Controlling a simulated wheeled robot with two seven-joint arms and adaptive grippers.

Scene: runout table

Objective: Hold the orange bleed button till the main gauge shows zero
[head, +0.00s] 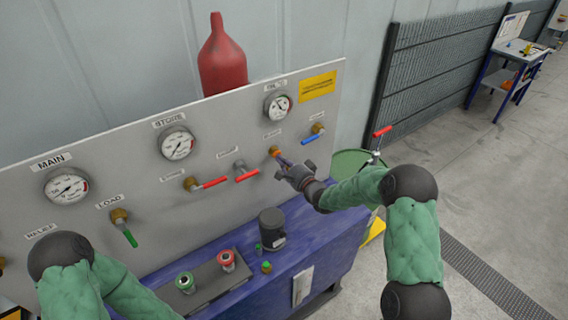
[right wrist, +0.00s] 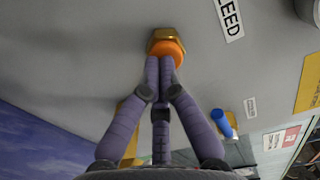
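The orange bleed button (head: 274,151) sits on the grey panel, right of the middle. In the right wrist view the orange button (right wrist: 167,47) sits in a brass hex collar beside the BLEED label (right wrist: 229,18). My right gripper (head: 283,161) is at the button. Its fingers are together, and in the right wrist view the fingertips (right wrist: 160,65) meet the button's face; how far it is pressed in I cannot tell. The main gauge (head: 66,186) is at the panel's left, under the MAIN label; its needle is too small to read surely. My left gripper is out of view.
The STORE gauge (head: 177,143) and another gauge (head: 277,105) are on the panel. Red-handled valves (head: 208,184) and a blue-handled valve (head: 314,138) flank the button. A dark canister (head: 271,228) stands on the blue bench (head: 328,240) below. A green drum (head: 350,163) stands at its right.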

